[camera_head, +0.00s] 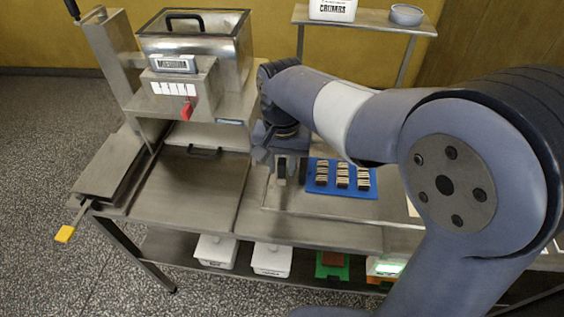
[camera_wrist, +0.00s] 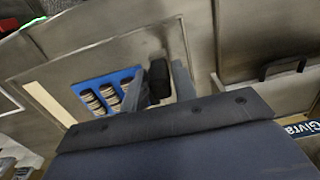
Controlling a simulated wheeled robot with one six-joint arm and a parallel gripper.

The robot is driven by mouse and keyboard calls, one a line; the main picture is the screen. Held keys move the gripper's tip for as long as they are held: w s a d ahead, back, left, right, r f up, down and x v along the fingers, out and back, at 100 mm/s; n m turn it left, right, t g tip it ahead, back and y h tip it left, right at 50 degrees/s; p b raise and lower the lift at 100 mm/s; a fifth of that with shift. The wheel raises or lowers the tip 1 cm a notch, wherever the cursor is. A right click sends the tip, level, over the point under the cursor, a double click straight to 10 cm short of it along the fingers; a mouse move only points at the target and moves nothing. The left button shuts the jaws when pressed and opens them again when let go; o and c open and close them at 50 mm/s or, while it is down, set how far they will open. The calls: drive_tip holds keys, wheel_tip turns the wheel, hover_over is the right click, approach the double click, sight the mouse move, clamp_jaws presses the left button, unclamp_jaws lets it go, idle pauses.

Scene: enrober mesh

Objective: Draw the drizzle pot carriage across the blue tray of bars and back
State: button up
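The blue tray (camera_head: 367,191) lies on the steel bench with rows of dark and pale striped bars (camera_head: 342,177) on it. It also shows in the wrist view, where the tray (camera_wrist: 84,87) is left of my fingers. My gripper (camera_head: 292,169) points down just left of the tray in the head view. In the wrist view my gripper's two grey fingers (camera_wrist: 160,82) stand apart on either side of a black block (camera_wrist: 158,80). I cannot tell whether they press on it, or whether it is the carriage's handle. The drizzle pot carriage is not clearly visible; my arm hides the area behind the gripper.
A steel machine with an open tank (camera_head: 195,40) and red knob (camera_head: 187,111) stands left. A flat steel lid with a dark handle (camera_head: 204,151) lies before it. White tubs (camera_head: 271,260) sit on the lower shelf. A raised shelf (camera_head: 372,20) is behind.

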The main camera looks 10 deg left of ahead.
clamp_jaws()
drive_tip(key=w+d+p, duration=0.1)
drive_tip(key=d+p, duration=0.1)
drive_tip(key=d, duration=3.3)
drive_tip(key=shift+w+d, duration=0.1)
drive_tip(key=shift+d, duration=0.05)
drive_tip(key=shift+o, duration=1.6)
unclamp_jaws()
drive_tip(key=shift+d, duration=0.1)
